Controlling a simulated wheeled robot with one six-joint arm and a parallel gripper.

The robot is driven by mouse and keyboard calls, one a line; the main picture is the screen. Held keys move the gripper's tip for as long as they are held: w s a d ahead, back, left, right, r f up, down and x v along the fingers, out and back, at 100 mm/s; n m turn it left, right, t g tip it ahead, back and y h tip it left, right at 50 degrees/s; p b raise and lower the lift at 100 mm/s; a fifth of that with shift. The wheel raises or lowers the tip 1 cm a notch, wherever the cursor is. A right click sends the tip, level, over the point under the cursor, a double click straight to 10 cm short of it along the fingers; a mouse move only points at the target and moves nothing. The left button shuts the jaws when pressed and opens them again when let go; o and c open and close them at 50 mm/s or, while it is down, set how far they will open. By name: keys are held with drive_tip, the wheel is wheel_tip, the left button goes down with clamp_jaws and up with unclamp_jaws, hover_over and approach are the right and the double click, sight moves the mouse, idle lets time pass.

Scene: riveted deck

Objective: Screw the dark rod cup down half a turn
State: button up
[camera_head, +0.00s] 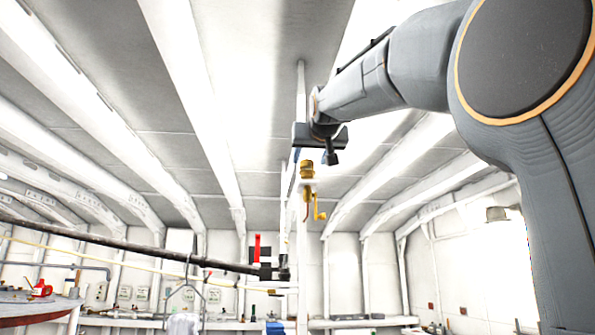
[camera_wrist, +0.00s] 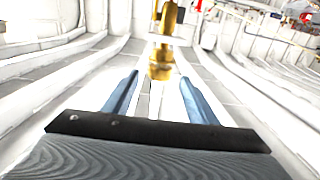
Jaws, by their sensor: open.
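A long dark rod (camera_head: 130,245) runs in from the left in the head view and ends in a small dark fitting (camera_head: 283,271) by the white post. This may be the rod's cup, but it is too small to be sure. My gripper (camera_wrist: 160,77) is open, with two blue fingers apart and nothing gripped. In the head view its dark body is high, above and right of the dark fitting. A brass fitting (camera_head: 307,170) stands just below it; in the wrist view a brass piece (camera_wrist: 161,62) shows between and beyond the fingers.
A white post (camera_head: 301,100) rises beside my gripper. A yellow hook-shaped crank (camera_head: 319,211) hangs below the brass fitting. A red handle (camera_head: 257,247) stands by the rod's end. A table with a red can (camera_head: 41,289) is at far left.

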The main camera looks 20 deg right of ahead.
sight(308, 163)
drive_tip(key=p+x, duration=0.3)
drive_tip(key=x, duration=0.3)
drive_tip(key=shift+w+d, duration=0.15)
drive_tip(key=shift+w, duration=0.15)
drive_tip(key=c, duration=1.1)
